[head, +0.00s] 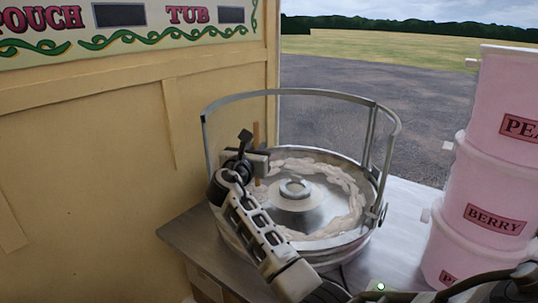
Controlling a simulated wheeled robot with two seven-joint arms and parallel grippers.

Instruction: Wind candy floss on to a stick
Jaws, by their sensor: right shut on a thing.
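The candy floss machine is a round metal bowl (309,246) on the counter, with a raised metal rail around its back. A pale, lumpy ring of candy floss (350,190) lies around the inside of the bowl. A round spinner head (294,189) stands at its centre. My right gripper (258,163) is over the left part of the bowl, shut on a thin brown stick (256,134). The stick is about upright, its top above the gripper. Its lower end is partly hidden, and I cannot tell whether floss is on it. My left gripper is out of view.
Pink stacked tubs (490,170) with labels stand at the right, near the bowl. A cream panelled wall (90,170) closes off the left. The metal counter (405,220) has a bare strip between bowl and tubs. The metal rail (300,92) arches behind the stick.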

